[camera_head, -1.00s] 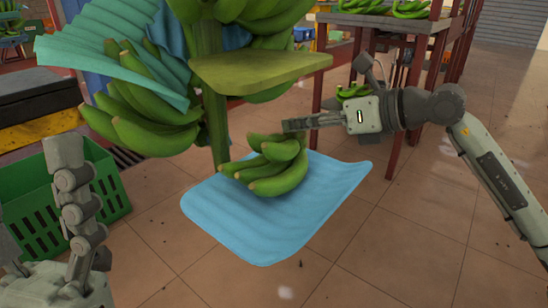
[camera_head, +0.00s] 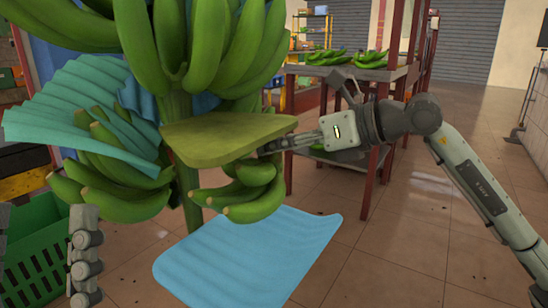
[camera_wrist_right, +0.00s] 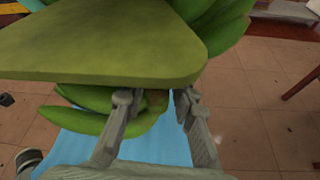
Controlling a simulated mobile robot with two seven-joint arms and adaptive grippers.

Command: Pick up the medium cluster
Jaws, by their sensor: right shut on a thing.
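The medium cluster (camera_head: 252,200) is a small bunch of green bananas, hanging just above the blue mat, beneath a flat olive-green slab. My right gripper (camera_head: 266,148) is shut on its upper end, which the slab and fingers partly hide. In the right wrist view the two fingers (camera_wrist_right: 155,98) stand either side of the cluster's brownish top, with the bananas (camera_wrist_right: 85,122) behind them. My left gripper (camera_head: 84,225) is at the lower left, apart from the cluster; its finger state is unclear.
The blue mat (camera_head: 250,262) lies on the tiled floor below. The olive slab (camera_head: 225,134) sits close over my right gripper. A thick green stem (camera_head: 185,180) with large bunches (camera_head: 200,40) hangs at left. A green crate (camera_head: 38,255) stands lower left; a red-legged table (camera_head: 350,70) stands behind.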

